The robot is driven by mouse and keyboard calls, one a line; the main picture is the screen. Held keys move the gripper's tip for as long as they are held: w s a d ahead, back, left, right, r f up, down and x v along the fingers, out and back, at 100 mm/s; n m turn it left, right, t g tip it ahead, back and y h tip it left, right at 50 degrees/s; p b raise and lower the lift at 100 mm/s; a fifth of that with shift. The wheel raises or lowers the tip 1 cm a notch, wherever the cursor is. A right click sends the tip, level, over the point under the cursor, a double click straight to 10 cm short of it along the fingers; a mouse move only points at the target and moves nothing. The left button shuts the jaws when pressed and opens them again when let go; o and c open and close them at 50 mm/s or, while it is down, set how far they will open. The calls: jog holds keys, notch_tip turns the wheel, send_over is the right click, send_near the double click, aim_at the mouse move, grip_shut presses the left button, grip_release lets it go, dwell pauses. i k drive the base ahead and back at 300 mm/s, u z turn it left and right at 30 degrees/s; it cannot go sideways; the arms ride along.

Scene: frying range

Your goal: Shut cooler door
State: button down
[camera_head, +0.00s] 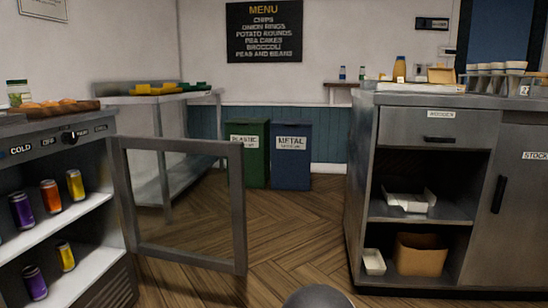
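The cooler (60,133) stands at the left, with a dark control panel marked COLD and a knob above its opening. Its framed glass door (238,210) stands wide open, hinged at the cooler's right edge and reaching out toward the middle of the view. Purple, orange and yellow cans (51,196) stand on the white shelves inside. A rounded grey shape at the bottom centre may be part of my arm. My gripper cannot be made out in this view.
A steel counter (505,190) with open shelves stands at the right. A green bin (254,155) and a blue bin (291,157) stand by the back wall. A steel table (160,99) is behind the door. Wooden floor (300,240) between door and counter is clear.

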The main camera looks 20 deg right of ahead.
aim_at(235, 151)
jog(key=z, duration=0.15)
jog(key=i, duration=1.25)
jog(key=u, duration=0.75)
